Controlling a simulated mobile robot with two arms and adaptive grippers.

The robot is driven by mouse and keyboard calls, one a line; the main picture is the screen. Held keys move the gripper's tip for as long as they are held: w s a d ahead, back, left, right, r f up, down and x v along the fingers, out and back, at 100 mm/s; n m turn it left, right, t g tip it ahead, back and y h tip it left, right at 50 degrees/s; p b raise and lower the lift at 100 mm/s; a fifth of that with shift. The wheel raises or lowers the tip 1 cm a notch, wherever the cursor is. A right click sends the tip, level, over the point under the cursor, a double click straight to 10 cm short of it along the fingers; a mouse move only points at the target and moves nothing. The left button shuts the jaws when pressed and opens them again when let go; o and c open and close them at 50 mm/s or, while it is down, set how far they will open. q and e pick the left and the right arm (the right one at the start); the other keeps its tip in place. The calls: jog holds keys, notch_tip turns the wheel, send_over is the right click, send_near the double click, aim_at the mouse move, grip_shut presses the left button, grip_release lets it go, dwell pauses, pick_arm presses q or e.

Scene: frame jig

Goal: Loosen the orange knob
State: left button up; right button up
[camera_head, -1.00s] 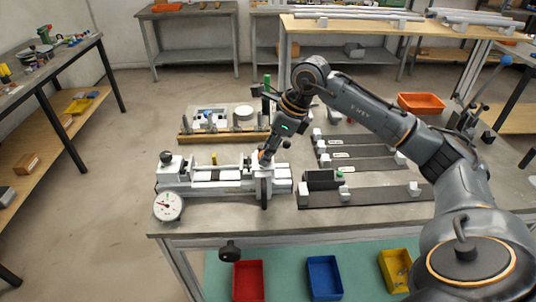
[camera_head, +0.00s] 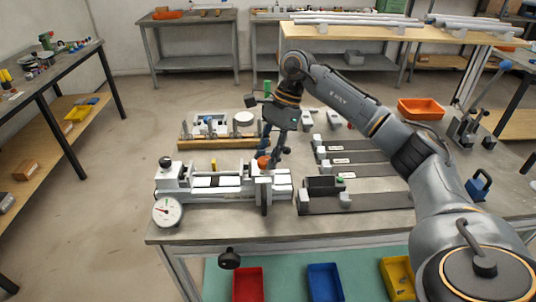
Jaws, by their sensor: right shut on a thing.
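The orange knob (camera_head: 263,162) sits on top of the right end of the white jig (camera_head: 222,188), which lies on the grey table. My right gripper (camera_head: 267,159) comes down over it from the upper right, tilted, and is shut on the knob. Its fingers hide part of the knob. A dial gauge (camera_head: 167,211) with a white face is at the jig's left end. My left gripper is not in view.
Dark rails with white blocks (camera_head: 365,200) lie to the right of the jig. A wooden-edged rack (camera_head: 224,138) stands behind it. A red bin (camera_head: 247,284) and a blue bin (camera_head: 324,282) are below the table's front edge.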

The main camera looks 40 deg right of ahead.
jog(key=shift+n, duration=0.6)
jog(key=o, duration=1.1)
jog(key=shift+o, duration=0.2)
jog(key=shift+w+d+r, duration=0.1)
jog(key=shift+r, duration=0.15)
jog(key=v, duration=1.1)
jog(key=shift+w+r, duration=0.2)
jog(key=shift+r, duration=0.05)
jog(key=shift+f, duration=0.1)
